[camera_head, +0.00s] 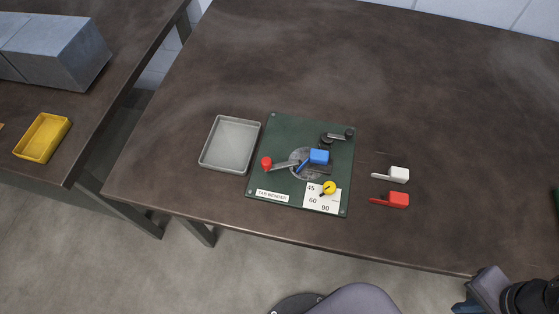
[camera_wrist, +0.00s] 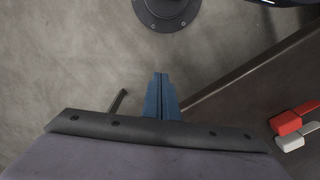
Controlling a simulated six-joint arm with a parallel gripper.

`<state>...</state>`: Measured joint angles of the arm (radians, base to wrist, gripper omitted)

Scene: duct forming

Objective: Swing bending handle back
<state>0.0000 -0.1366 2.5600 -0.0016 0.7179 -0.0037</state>
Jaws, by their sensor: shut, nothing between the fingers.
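The green tab bender plate (camera_head: 285,130) lies on the dark table. Its bending handle is a grey bar (camera_head: 284,164) with a red knob (camera_head: 267,163) at the left end, pointing left from the round centre. A blue tab piece (camera_head: 318,156) sits at the centre, its thin strip angled down-left. A yellow knob (camera_head: 329,187) is on the 45/60/90 angle card (camera_head: 313,198). My gripper (camera_wrist: 161,80) is shut and empty, its blue fingers together over the floor beside the table edge. It partly shows at bottom right in the head view (camera_head: 462,306), well away from the handle.
A grey lever with a black knob (camera_head: 349,133) is at the plate's top right. An empty grey tray (camera_head: 230,145) is left of the plate. A white piece (camera_head: 398,174) and a red piece (camera_head: 398,199) lie right of it. A yellow bin (camera_head: 43,138) is on another table.

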